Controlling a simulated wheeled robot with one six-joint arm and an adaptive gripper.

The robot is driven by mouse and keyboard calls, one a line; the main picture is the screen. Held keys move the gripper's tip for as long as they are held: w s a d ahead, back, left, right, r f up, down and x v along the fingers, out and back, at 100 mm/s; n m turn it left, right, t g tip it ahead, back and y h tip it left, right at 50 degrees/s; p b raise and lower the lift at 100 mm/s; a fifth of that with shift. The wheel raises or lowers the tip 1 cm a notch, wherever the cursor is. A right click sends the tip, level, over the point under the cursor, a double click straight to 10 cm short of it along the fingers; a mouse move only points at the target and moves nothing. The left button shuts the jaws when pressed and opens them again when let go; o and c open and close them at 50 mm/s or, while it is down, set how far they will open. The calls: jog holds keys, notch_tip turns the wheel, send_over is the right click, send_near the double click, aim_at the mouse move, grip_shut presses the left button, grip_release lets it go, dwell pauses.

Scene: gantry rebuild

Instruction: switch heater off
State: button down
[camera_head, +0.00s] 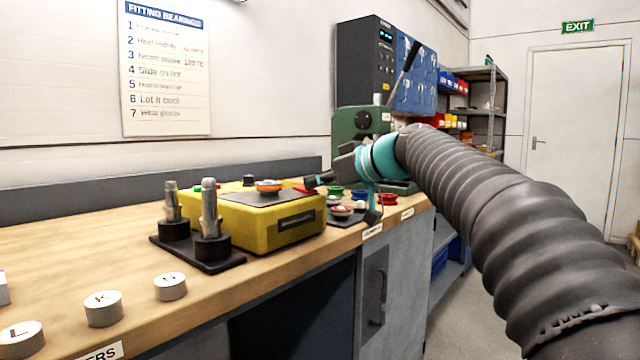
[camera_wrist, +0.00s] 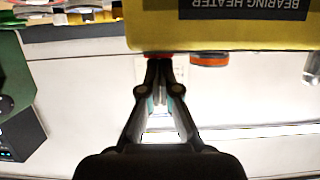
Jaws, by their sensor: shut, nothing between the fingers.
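The bearing heater (camera_head: 285,228) is a yellow box on the bench, with a dark plate and an orange-red ring (camera_head: 268,186) on top. A red part (camera_head: 302,189), perhaps its switch, shows at the right of its top. My gripper (camera_head: 312,182) is shut and empty, its tips right by that red part; whether they touch it I cannot tell. In the wrist view the heater (camera_wrist: 240,35) appears upside down with its label. The switch position is hidden.
Two metal posts on a black base (camera_head: 200,255) stand left of the heater. White lettered discs (camera_head: 103,308) lie at the front left. A green press (camera_head: 362,125) stands behind my gripper. Small green, blue and red cups (camera_head: 358,195) sit right of the heater.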

jog(key=shift+r+p, duration=0.4)
jog(key=shift+r, duration=0.4)
jog(key=shift+d+r, duration=0.1)
jog(key=shift+r, duration=0.3)
jog(key=r+p, duration=0.3)
jog(key=shift+s+d+r, duration=0.15)
jog(key=shift+d+r, duration=0.1)
jog(key=shift+r, duration=0.15)
jog(key=s+d+b, duration=0.2)
jog(key=s+d, duration=0.3)
jog(key=d, duration=0.3)
jog(key=shift+s+r, duration=0.2)
jog(key=shift+s, duration=0.2)
